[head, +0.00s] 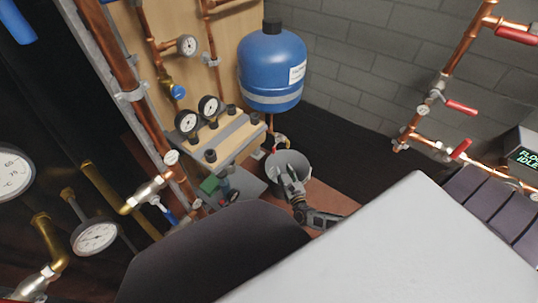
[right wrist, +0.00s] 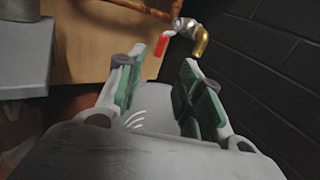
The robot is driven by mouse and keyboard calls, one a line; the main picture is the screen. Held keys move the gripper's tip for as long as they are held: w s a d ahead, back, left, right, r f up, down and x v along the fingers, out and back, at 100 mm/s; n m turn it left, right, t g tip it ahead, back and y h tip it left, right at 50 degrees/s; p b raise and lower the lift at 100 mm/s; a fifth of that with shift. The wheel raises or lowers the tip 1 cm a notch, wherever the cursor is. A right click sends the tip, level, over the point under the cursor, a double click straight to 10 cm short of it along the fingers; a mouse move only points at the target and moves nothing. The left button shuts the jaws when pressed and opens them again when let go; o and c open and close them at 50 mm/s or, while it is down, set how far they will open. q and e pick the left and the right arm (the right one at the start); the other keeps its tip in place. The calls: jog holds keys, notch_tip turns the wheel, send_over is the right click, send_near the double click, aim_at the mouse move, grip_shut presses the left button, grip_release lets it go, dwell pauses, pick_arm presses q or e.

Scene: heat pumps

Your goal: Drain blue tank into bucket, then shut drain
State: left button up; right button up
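The blue tank (head: 270,65) hangs upright at the back in the head view, with a black cap and a white label. Below it is the drain valve with a red handle (head: 280,140). The grey bucket (head: 304,167) stands under the valve. My right gripper (head: 286,172) overlaps the bucket in the head view. In the right wrist view my right gripper (right wrist: 158,72) is open and empty. The red drain handle (right wrist: 165,42) shows just beyond its fingertips, pointing down, beside a brass elbow outlet (right wrist: 201,42). The bucket's inside is mostly hidden. My left gripper is out of view.
A plate heat exchanger with gauges (head: 235,135) stands left of the bucket. Copper pipes with red-handled valves (head: 460,107) run along the right. A large pale surface (head: 400,240) fills the near right. Dark floor (head: 340,140) behind the bucket is clear.

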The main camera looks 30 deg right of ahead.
aim_at(274, 151)
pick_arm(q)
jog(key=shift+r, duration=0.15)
pick_arm(e)
jog(key=shift+w, duration=0.25)
